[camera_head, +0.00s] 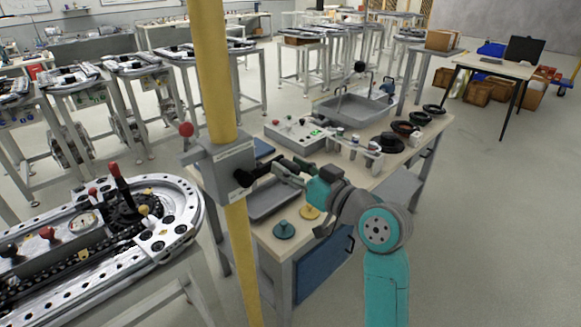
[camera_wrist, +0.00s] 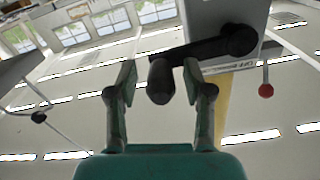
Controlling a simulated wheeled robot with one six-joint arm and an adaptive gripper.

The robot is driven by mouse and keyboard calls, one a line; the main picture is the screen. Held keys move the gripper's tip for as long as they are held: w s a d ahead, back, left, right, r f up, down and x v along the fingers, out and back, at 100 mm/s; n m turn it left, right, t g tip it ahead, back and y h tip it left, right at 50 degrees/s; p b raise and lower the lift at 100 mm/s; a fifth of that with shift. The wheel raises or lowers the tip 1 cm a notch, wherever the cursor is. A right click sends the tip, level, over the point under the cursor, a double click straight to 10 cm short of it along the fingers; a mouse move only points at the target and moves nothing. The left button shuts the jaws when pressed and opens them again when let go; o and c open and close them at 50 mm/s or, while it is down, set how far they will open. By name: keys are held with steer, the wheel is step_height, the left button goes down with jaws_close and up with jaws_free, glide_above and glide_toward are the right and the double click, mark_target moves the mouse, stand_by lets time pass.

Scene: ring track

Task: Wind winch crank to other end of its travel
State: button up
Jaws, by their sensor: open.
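The winch is a grey box (camera_head: 222,167) fixed to a yellow post (camera_head: 212,70); it also shows at the top of the wrist view (camera_wrist: 210,15). Its black crank (camera_head: 245,177) sticks out from the right side of the box toward my gripper (camera_head: 283,170). In the wrist view the crank arm (camera_wrist: 205,50) runs left from its hub to a dark rounded handle (camera_wrist: 160,80). The handle sits between my two open fingers, with a visible gap on each side. A red ball knob (camera_head: 186,129) stands out from the box on its left.
A workbench (camera_head: 375,180) with a tray, a sink and several small parts stands behind and below my gripper. A ring track table (camera_head: 100,270) with levers is at the lower left. Open floor (camera_head: 470,230) lies to the right.

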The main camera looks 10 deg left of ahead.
steer(key=shift+w+a, duration=0.1)
steer(key=shift+a, duration=0.05)
steer(key=shift+c, duration=0.2)
jaws_close()
steer(key=shift+r, duration=0.1)
